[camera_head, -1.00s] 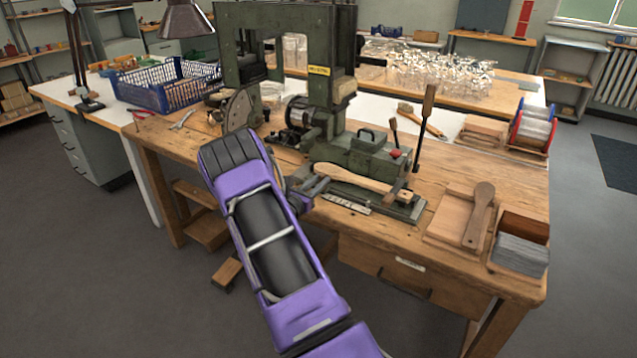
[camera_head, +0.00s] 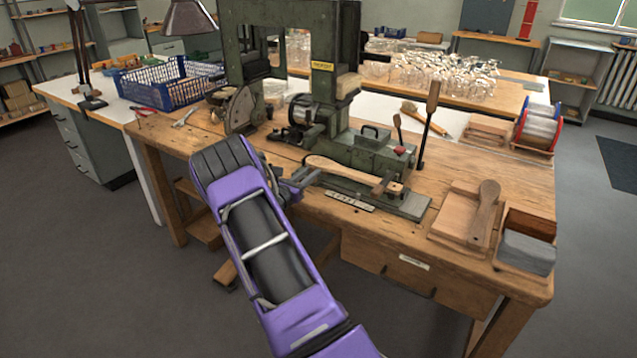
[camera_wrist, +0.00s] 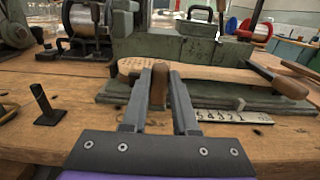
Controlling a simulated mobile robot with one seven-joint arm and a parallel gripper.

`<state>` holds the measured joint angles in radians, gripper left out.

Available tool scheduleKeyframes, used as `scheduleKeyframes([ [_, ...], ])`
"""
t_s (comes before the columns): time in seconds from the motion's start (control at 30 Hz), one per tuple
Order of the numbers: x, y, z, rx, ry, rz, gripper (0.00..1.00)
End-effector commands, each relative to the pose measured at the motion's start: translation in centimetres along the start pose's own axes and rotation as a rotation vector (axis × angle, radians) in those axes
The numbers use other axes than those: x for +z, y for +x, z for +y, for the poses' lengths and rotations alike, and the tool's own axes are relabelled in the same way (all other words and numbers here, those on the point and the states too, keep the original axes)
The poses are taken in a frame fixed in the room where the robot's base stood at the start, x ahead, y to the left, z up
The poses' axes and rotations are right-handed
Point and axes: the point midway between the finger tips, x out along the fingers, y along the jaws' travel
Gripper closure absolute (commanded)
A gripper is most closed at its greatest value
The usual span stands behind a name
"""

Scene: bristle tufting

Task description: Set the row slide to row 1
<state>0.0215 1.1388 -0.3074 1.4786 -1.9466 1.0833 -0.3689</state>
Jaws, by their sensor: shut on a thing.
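My gripper (camera_head: 297,183) is at the left front of the green tufting machine's slide (camera_head: 398,203). In the wrist view its two fingers (camera_wrist: 161,80) are shut on an upright wooden knob (camera_wrist: 160,88), which I take to be the row slide's handle. A pale wooden brush body (camera_head: 343,171) lies along the slide behind my gripper. The white number plate (camera_head: 350,201) is on the front edge, and it shows figures in the wrist view (camera_wrist: 225,117). A small upright pointer (camera_wrist: 240,103) stands by the plate's right half; I cannot tell its exact figure.
A lever with a wooden handle (camera_head: 432,98) stands right of the slide. A wooden tray with a paddle-shaped brush body (camera_head: 487,203) and a box of grey bristles (camera_head: 528,252) are at the bench's right. A black post (camera_wrist: 45,107) stands left of my gripper.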

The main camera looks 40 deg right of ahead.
Motion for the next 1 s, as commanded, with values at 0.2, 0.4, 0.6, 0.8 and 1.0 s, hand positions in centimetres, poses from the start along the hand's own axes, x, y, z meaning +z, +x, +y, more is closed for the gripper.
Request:
scheduleKeyframes([
  [0.2, 0.1, -0.1, 0.4, 0.0, 0.0, 0.001, 1.0],
  [0.4, 0.1, -0.1, 0.4, 0.0, 0.0, 0.001, 0.56],
  [0.6, 0.0, 0.0, 0.3, 0.0, 0.0, 0.001, 0.43],
  [0.8, 0.0, -0.2, 0.3, 0.0, 0.0, 0.001, 0.43],
  [1.0, 0.1, -2.7, 0.5, 0.004, -0.002, 0.003, 0.43],
])
